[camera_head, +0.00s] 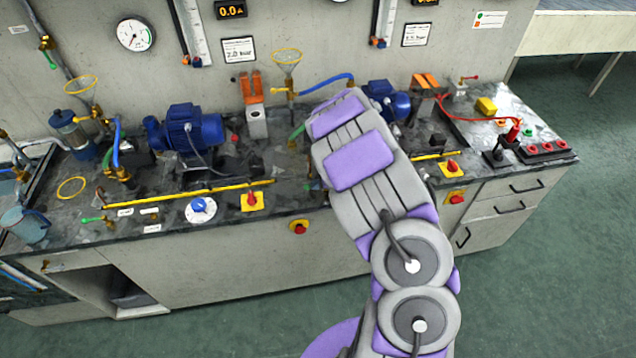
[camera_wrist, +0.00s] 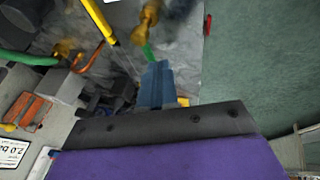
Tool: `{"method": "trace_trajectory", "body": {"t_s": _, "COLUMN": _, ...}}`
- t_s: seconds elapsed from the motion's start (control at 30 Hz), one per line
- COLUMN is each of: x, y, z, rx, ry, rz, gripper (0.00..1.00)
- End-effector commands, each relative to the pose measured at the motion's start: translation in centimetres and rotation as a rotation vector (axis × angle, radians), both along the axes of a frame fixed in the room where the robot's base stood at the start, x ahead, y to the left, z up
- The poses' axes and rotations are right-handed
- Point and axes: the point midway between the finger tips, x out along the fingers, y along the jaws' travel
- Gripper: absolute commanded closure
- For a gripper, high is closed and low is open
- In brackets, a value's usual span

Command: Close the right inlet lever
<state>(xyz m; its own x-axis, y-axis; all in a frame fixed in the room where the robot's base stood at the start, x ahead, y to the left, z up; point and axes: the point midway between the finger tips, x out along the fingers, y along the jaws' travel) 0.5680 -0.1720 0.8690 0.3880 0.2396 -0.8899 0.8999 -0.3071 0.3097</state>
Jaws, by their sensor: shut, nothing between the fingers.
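A green-handled lever (camera_wrist: 148,51) on a brass valve (camera_wrist: 150,14) shows in the wrist view, right by the tips of my gripper; I take it for the right inlet lever. My gripper (camera_wrist: 156,66) has its blue fingers shut together and empty. The fingertips overlap the near end of the green handle in the picture; I cannot tell whether they touch it. In the head view my arm covers this part of the bench, and the gripper is hidden behind it. A similar green lever (camera_head: 95,219) sits at the bench's left front.
In the wrist view a yellow bar (camera_wrist: 98,20) runs beside the valve, and a small red part (camera_wrist: 208,25) sits at the bench edge. In the head view a blue pump (camera_head: 190,130), a yellow-based red switch (camera_head: 252,200) and a blue dial (camera_head: 200,209) stand to the left.

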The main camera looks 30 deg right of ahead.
Motion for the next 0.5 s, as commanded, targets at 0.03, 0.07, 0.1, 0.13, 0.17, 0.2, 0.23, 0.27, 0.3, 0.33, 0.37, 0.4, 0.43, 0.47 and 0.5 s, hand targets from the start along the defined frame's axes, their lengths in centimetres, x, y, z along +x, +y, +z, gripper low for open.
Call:
{"method": "trace_trajectory", "body": {"t_s": 0.03, "x": 0.11, "y": 0.11, "z": 0.26, "rx": 0.002, "ry": 0.002, "rz": -0.009, "gripper": 1.00}}
{"method": "trace_trajectory", "body": {"t_s": 0.07, "x": 0.18, "y": 0.14, "z": 0.26, "rx": 0.004, "ry": 0.002, "rz": -0.017, "gripper": 1.00}}
{"method": "trace_trajectory", "body": {"t_s": 0.1, "x": 0.33, "y": 0.18, "z": 0.26, "rx": 0.006, "ry": 0.002, "rz": -0.029, "gripper": 1.00}}
{"method": "trace_trajectory", "body": {"t_s": 0.13, "x": 0.41, "y": 0.19, "z": 0.22, "rx": 0.006, "ry": 0.003, "rz": -0.038, "gripper": 1.00}}
{"method": "trace_trajectory", "body": {"t_s": 0.17, "x": 0.50, "y": 0.17, "z": 0.20, "rx": 0.006, "ry": 0.003, "rz": -0.046, "gripper": 1.00}}
{"method": "trace_trajectory", "body": {"t_s": 0.2, "x": 0.64, "y": 0.12, "z": 0.16, "rx": 0.004, "ry": 0.002, "rz": -0.059, "gripper": 1.00}}
{"method": "trace_trajectory", "body": {"t_s": 0.23, "x": 0.73, "y": 0.08, "z": 0.10, "rx": 0.003, "ry": 0.002, "rz": -0.068, "gripper": 1.00}}
{"method": "trace_trajectory", "body": {"t_s": 0.27, "x": 0.81, "y": 0.05, "z": 0.04, "rx": 0.002, "ry": 0.002, "rz": -0.075, "gripper": 1.00}}
{"method": "trace_trajectory", "body": {"t_s": 0.3, "x": 0.89, "y": 0.02, "z": -0.07, "rx": 0.001, "ry": 0.003, "rz": -0.083, "gripper": 1.00}}
{"method": "trace_trajectory", "body": {"t_s": 0.33, "x": 0.96, "y": 0.02, "z": -0.14, "rx": 0.000, "ry": 0.003, "rz": -0.088, "gripper": 1.00}}
{"method": "trace_trajectory", "body": {"t_s": 0.37, "x": 1.00, "y": 0.01, "z": -0.20, "rx": 0.000, "ry": 0.002, "rz": -0.093, "gripper": 1.00}}
{"method": "trace_trajectory", "body": {"t_s": 0.4, "x": 1.04, "y": 0.01, "z": -0.29, "rx": 0.000, "ry": 0.002, "rz": -0.096, "gripper": 1.00}}
{"method": "trace_trajectory", "body": {"t_s": 0.43, "x": 1.05, "y": 0.00, "z": -0.34, "rx": 0.001, "ry": 0.003, "rz": -0.098, "gripper": 1.00}}
{"method": "trace_trajectory", "body": {"t_s": 0.47, "x": 1.07, "y": 0.00, "z": -0.37, "rx": 0.000, "ry": 0.002, "rz": -0.098, "gripper": 1.00}}
{"method": "trace_trajectory", "body": {"t_s": 0.5, "x": 1.08, "y": 0.01, "z": -0.43, "rx": 0.000, "ry": 0.002, "rz": -0.098, "gripper": 1.00}}
